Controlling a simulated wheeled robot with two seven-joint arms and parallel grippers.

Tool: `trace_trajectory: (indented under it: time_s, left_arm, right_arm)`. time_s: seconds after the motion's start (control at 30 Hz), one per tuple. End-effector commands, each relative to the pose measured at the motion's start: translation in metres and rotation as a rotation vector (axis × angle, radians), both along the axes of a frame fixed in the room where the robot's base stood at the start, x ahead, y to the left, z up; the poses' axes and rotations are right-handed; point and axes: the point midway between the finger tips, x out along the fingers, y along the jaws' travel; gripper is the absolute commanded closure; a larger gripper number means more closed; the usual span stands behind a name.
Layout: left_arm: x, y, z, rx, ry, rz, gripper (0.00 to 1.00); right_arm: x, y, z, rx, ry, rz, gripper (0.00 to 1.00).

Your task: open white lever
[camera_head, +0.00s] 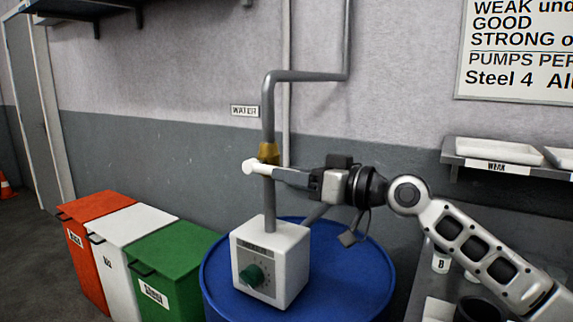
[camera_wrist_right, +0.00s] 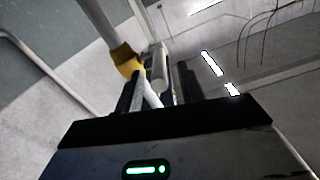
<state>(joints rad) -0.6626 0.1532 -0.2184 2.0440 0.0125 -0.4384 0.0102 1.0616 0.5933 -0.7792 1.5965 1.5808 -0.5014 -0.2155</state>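The white lever (camera_head: 256,167) sticks out from the brass-coloured valve (camera_head: 268,152) on the vertical grey pipe, beside the WATER sign. My right gripper (camera_head: 285,176) reaches in from the right, its fingertips at the lever and the pipe just below the valve. In the right wrist view, the valve (camera_wrist_right: 127,60) is beyond the left finger. The white lever (camera_wrist_right: 151,92) lies between the two dark fingers (camera_wrist_right: 160,90), closer to the left one. A gap shows on its right, so the gripper looks open around it. My left gripper is out of view.
A white box with a green knob (camera_head: 285,245) stands below on a blue drum (camera_head: 345,285). Red, white and green bins (camera_head: 175,265) stand at the left. A shelf (camera_head: 470,161) with white trays is on the right wall.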

Motion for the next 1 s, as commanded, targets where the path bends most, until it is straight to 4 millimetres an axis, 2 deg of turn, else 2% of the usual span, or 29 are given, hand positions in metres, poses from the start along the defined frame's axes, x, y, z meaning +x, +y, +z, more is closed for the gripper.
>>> trace_trajectory:
  time_s: [0.2, 0.47, 0.5, 0.63, 0.83, 1.0]
  left_arm:
    - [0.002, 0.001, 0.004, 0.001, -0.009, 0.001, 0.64]
    - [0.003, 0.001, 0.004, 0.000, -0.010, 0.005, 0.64]
    - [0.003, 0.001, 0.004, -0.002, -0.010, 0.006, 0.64]
    - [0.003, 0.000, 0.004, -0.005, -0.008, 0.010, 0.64]
    - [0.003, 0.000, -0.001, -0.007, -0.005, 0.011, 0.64]
    - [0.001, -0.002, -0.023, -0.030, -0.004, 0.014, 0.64]
  right_arm:
    - [0.010, 0.014, 0.000, -0.001, -0.001, 0.000, 0.61]
    - [0.011, 0.015, 0.000, -0.001, -0.001, 0.000, 0.61]
    - [0.011, 0.015, 0.000, -0.001, -0.001, -0.001, 0.64]
    - [0.011, 0.014, 0.000, 0.000, -0.001, 0.000, 1.00]
    - [0.011, 0.015, -0.003, 0.004, -0.003, 0.000, 1.00]
    - [0.011, 0.016, -0.014, 0.047, -0.034, 0.002, 1.00]
